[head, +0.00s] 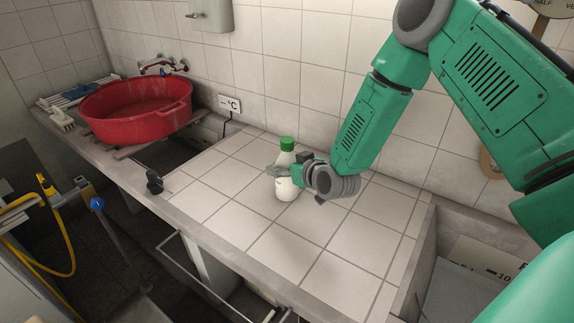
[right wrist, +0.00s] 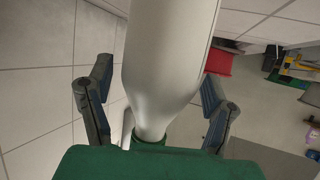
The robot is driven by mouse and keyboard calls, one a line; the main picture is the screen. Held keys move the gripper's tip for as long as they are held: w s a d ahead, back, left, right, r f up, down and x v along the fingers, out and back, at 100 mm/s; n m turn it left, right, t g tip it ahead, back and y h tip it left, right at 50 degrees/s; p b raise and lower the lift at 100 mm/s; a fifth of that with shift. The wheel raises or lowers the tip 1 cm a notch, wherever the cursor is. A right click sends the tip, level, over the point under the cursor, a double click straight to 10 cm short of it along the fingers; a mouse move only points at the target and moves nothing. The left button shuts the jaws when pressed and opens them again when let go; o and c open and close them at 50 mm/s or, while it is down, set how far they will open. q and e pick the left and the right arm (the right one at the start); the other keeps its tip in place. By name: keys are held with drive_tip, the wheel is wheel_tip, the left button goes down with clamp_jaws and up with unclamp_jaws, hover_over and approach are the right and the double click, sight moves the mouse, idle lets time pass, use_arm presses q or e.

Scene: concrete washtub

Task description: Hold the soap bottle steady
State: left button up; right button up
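The soap bottle (head: 287,187) is white with a green cap (head: 288,143) and stands upright on the tiled counter. My right gripper (head: 280,171) is at the bottle's upper half, with a finger across its front. The right gripper's fingers (right wrist: 158,92) lie on both sides of the bottle. A gap shows between the left-hand finger and the bottle; contact on the other side is unclear. My left gripper is not in view.
The tiled counter (head: 235,185) is mostly clear around the bottle. A red tub (head: 140,112) sits at the left below a wall tap (head: 163,66). A small dark fitting (head: 154,181) stands near the counter's front edge. A sunken basin (head: 470,270) lies at right.

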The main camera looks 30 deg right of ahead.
drive_tip(key=shift+r, duration=0.15)
drive_tip(key=v, duration=1.2)
idle(0.3)
